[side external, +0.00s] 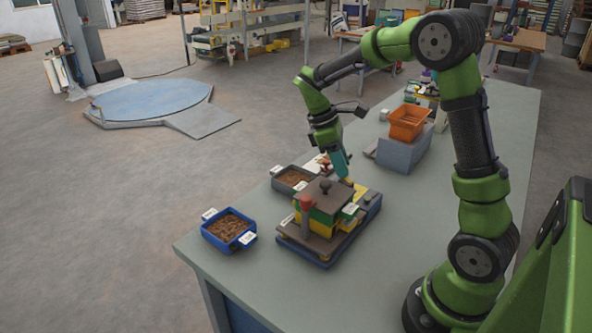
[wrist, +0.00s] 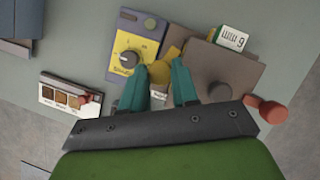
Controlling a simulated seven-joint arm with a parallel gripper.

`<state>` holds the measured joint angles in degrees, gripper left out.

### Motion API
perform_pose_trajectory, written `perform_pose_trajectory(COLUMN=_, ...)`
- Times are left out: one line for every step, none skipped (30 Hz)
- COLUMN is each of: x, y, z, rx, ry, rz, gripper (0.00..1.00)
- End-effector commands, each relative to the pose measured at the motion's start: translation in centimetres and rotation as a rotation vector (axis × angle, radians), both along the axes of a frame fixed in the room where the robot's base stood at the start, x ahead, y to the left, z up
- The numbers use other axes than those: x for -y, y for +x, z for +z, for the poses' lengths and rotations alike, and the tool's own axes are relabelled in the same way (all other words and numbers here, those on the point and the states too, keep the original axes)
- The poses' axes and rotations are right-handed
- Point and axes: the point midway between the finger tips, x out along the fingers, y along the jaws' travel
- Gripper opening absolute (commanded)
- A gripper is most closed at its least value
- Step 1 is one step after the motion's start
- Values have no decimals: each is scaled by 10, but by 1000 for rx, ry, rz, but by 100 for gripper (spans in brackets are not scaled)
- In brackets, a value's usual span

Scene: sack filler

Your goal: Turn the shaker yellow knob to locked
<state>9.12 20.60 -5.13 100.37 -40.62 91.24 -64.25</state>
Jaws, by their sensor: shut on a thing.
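The shaker (side external: 322,222) stands on the bench on a blue base, with a dark flat lid, green and yellow layers and a red-topped post. In the wrist view my gripper's teal fingers (wrist: 160,67) stand on both sides of a yellow knob (wrist: 159,73) and are shut on it. In the side view my gripper (side external: 345,178) reaches down at the shaker's far right end. A white label (wrist: 158,97) shows between the fingers; its text is too small to read. The knob's pointer and the locked mark cannot be made out.
A yellow panel (wrist: 133,52) with a grey dial sits left of the fingers. A blue tray (side external: 229,229) and a dark tray (side external: 292,180) of brown material stand near the shaker. An orange bin (side external: 408,122) rests on a grey box (side external: 402,152). The bench front is clear.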

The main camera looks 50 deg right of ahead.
Motion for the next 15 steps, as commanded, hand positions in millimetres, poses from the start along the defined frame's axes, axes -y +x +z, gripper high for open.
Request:
perform_pose_trajectory(x=0, y=1, z=0, rx=2, ry=1, rz=-44, gripper=0)
perform_pose_trajectory(x=1, y=1, z=0, rx=1, ry=0, rz=-74, gripper=0)
perform_pose_trajectory(x=1, y=1, z=0, rx=1, ry=0, rz=-111, gripper=0)
perform_pose_trajectory(x=1, y=1, z=0, rx=1, ry=0, rz=-140, gripper=0)
perform_pose_trajectory(x=1, y=1, z=0, rx=1, ry=0, rz=-170, gripper=0)
perform_pose_trajectory(x=2, y=1, z=1, rx=2, ry=0, rz=-208, gripper=0)
perform_pose_trajectory(x=2, y=1, z=1, rx=2, ry=0, rz=-235, gripper=0)
perform_pose_trajectory(x=2, y=2, z=1, rx=2, ry=0, rz=-265, gripper=0)
perform_pose_trajectory(x=2, y=2, z=1, rx=2, ry=1, rz=-303, gripper=0)
perform_pose_trajectory(x=2, y=1, z=0, rx=2, ry=1, rz=-331, gripper=0)
perform_pose_trajectory(x=3, y=1, z=0, rx=2, ry=0, rz=-360, gripper=0)
perform_pose_trajectory(x=3, y=2, z=1, rx=2, ry=0, rz=-398, gripper=0)
perform_pose_trajectory(x=3, y=2, z=1, rx=2, ry=1, rz=-428, gripper=0)
perform_pose_trajectory(x=3, y=2, z=1, rx=3, ry=1, rz=-456, gripper=0)
perform_pose_trajectory(x=4, y=2, z=1, rx=3, ry=0, rz=-493, gripper=0)
